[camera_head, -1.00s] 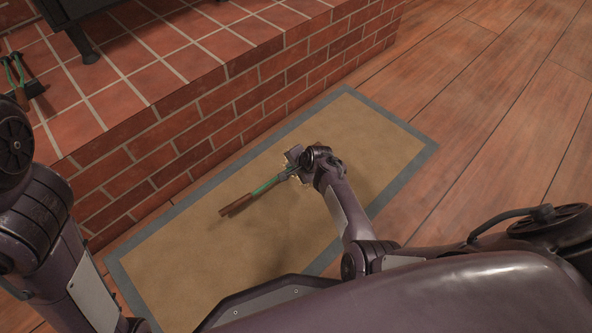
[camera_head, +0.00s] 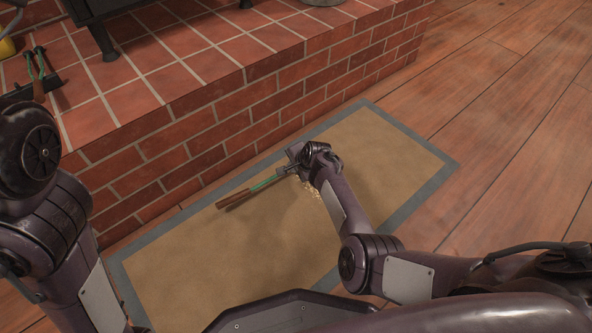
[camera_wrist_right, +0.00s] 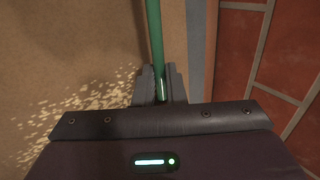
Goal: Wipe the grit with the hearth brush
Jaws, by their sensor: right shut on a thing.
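The hearth brush is a green rod with a brown end (camera_head: 235,199), held low over the tan rug. My right gripper (camera_head: 293,169) is shut on its green handle (camera_wrist_right: 154,40), which also runs up between the fingers (camera_wrist_right: 160,86) in the right wrist view. The grit (camera_wrist_right: 85,105) is a scatter of pale specks on the rug, left of the gripper in that view. Some specks show beside my right wrist in the head view (camera_head: 310,188). Whether the brush touches the rug is unclear. My left arm is at the left edge; its gripper is out of view.
The grey-bordered rug (camera_head: 420,205) lies on a wood floor against the brick hearth (camera_head: 230,120). On the hearth top are a dark stove (camera_head: 100,22) and green-handled tools with a dark pan (camera_head: 35,88). The rug's right side is clear.

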